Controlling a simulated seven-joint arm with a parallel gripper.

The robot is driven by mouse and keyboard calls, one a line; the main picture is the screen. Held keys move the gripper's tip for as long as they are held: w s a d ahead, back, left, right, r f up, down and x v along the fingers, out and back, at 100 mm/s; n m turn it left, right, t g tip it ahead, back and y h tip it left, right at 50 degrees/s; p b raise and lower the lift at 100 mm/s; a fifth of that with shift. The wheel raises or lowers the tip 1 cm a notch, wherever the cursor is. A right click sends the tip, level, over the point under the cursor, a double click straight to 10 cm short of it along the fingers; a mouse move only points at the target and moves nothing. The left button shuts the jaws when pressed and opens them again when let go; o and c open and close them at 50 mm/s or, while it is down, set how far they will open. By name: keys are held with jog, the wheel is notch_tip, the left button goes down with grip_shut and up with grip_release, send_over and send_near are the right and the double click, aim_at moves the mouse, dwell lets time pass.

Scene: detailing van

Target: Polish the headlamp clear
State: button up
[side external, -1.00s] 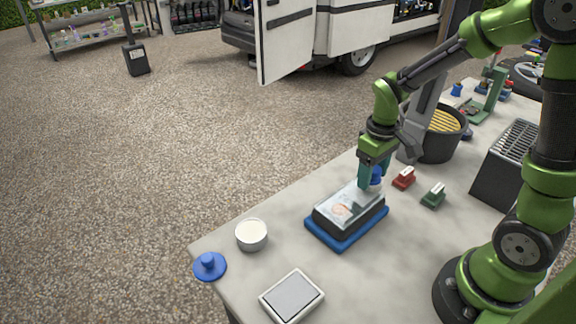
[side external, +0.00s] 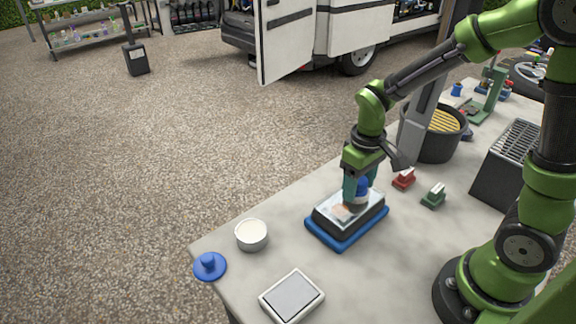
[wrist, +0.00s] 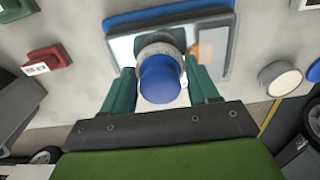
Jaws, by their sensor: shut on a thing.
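The headlamp (side external: 326,219) is a dark, box-like unit with a clear, glossy top, lying on a blue mat (side external: 345,244) on the table. It also shows in the wrist view (wrist: 222,36), where a peach-coloured patch lies under the clear top. My gripper (side external: 357,195) is over the headlamp, shut on a round polishing pad with a blue knob (wrist: 160,80). In the wrist view the teal fingers stand either side of the knob. The pad's grey disc (wrist: 157,49) is over the clear top and appears to touch it. Its underside is hidden.
A round tin of white stuff (side external: 251,235) and a blue knobbed lid (side external: 209,266) stand at left. A grey-topped tray (side external: 292,297) lies in front. Red (side external: 403,178) and green (side external: 433,196) blocks and a black bucket (side external: 437,145) stand to the right.

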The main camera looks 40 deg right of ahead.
aim_at(336, 213)
jog(key=shift+a, duration=1.6)
jog(key=shift+s+a+f, duration=0.1)
jog(key=shift+a, duration=2.55)
jog(key=shift+d, duration=6.9)
jog(key=shift+r, duration=0.25)
notch_tip(336, 213, up, 7)
jog(key=shift+f, duration=0.1)
